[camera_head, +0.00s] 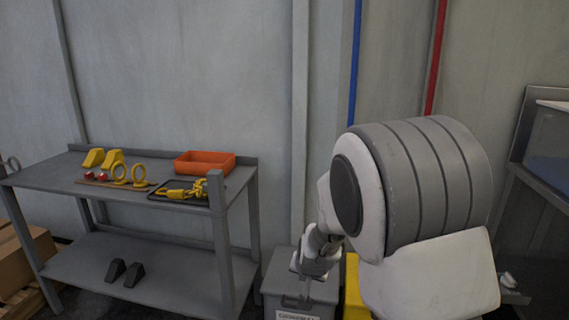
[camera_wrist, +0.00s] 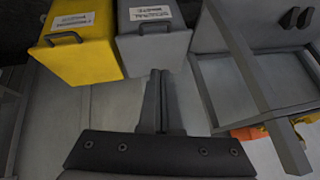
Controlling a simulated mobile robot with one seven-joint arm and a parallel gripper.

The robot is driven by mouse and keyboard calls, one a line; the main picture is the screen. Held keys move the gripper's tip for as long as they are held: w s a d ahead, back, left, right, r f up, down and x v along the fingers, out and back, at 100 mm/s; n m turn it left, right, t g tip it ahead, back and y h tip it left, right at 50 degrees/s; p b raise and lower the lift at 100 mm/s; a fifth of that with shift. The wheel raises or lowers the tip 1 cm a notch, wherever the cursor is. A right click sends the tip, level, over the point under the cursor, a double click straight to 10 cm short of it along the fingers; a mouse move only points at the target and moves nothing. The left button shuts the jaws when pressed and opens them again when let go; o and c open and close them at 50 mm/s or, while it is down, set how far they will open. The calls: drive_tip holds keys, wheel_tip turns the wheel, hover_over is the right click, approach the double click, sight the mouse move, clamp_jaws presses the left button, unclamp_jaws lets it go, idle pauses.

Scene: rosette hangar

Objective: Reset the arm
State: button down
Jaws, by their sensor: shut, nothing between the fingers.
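My arm fills the right half of the head view, with its large grey-banded joint close to the camera. Its slimmer end hangs down in front of the bins, and the fingers are hard to make out there. In the wrist view my gripper (camera_wrist: 160,74) is shut, its two dark fingers together with nothing between them. The fingers point toward the grey lidded bin (camera_wrist: 155,48), apart from it as far as I can tell. The yellow bin (camera_wrist: 88,52) stands beside the grey one.
A grey workbench (camera_head: 45,181) stands left, holding an orange tray (camera_head: 205,166), yellow wedges (camera_head: 104,158), yellow rings (camera_head: 120,174) and yellow chain gear (camera_head: 186,191). Dark wedges (camera_head: 125,272) lie on its lower shelf. Cardboard boxes (camera_head: 25,262) sit at far left. A wall is behind.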

drive_tip(key=s+d+r+n+y, duration=0.1)
drive_tip(key=s+d+r, duration=0.1)
drive_tip(key=s+r, duration=0.5)
drive_tip(key=s+d+r+n, duration=0.1)
drive_tip(key=s+d+r, duration=0.2)
drive_tip(key=s+r, duration=0.5)
drive_tip(key=s+d+r+n+g+h, duration=0.1)
drive_tip(key=s+d, duration=0.1)
drive_tip(key=s, duration=0.6)
drive_tip(key=s+d+r+n+h, duration=0.1)
drive_tip(key=s+d+r, duration=0.1)
drive_tip(key=s, duration=0.6)
wheel_tip(320, 180, up, 24)
drive_tip(key=p, duration=2.4)
drive_tip(key=shift+w+r+p, duration=0.15)
drive_tip(key=shift+w+p, duration=0.25)
drive_tip(key=shift+w, duration=0.05)
